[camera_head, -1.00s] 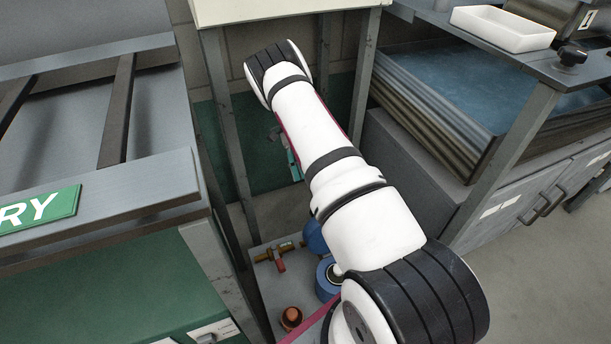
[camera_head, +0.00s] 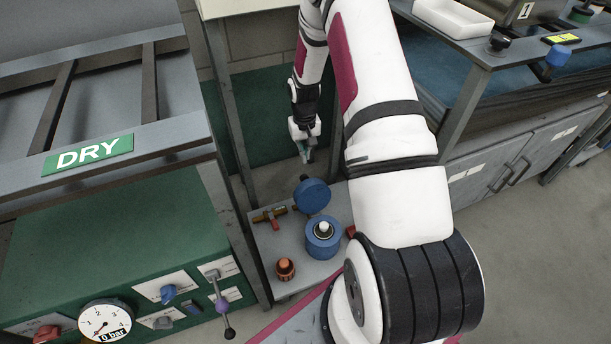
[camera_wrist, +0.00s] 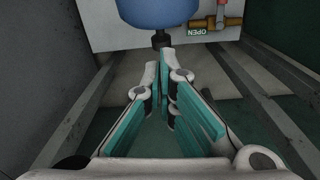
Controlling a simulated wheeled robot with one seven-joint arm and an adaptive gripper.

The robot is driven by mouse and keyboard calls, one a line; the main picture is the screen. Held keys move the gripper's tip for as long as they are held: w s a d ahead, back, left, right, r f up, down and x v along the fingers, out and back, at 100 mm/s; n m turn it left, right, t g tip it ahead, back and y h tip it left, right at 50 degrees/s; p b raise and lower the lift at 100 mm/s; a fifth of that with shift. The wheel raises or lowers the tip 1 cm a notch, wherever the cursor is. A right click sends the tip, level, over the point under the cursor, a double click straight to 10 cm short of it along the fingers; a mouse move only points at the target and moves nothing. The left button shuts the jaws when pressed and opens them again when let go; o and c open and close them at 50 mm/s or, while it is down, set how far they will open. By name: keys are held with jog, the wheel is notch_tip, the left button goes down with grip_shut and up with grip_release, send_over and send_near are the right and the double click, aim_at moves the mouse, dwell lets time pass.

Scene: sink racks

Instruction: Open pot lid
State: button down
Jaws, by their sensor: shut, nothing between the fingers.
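A blue round pot (camera_head: 323,248) stands on a small grey table, with a white and black piece visible in its open top. A blue disc, seemingly its lid (camera_head: 313,195), stands raised at the pot's far side. In the wrist view a blue round body (camera_wrist: 160,10) with a black knob (camera_wrist: 162,39) shows at the top, just beyond my fingertips; I cannot tell whether they touch. My gripper (camera_head: 308,155) hangs behind the lid in the head view, pointing down. In the wrist view its teal-padded fingers (camera_wrist: 163,68) are shut and empty.
A brass valve with a red handle (camera_head: 270,217) and an orange knob (camera_head: 285,268) are on the table (camera_head: 268,242) beside the pot. A green control panel (camera_head: 110,270) stands left, a bench with cabinets (camera_head: 530,160) right.

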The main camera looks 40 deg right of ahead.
aim_at(302, 177)
jog(key=shift+n+t, duration=0.4)
jog(key=shift+n, duration=0.2)
jog(key=f+b, duration=0.1)
jog(key=f, duration=0.2)
jog(key=f+b, duration=0.1)
jog(key=f, duration=0.2)
jog(key=f+b, duration=0.1)
jog(key=f, duration=0.2)
jog(key=shift+w+a, duration=0.35)
jog(key=shift+a, duration=0.05)
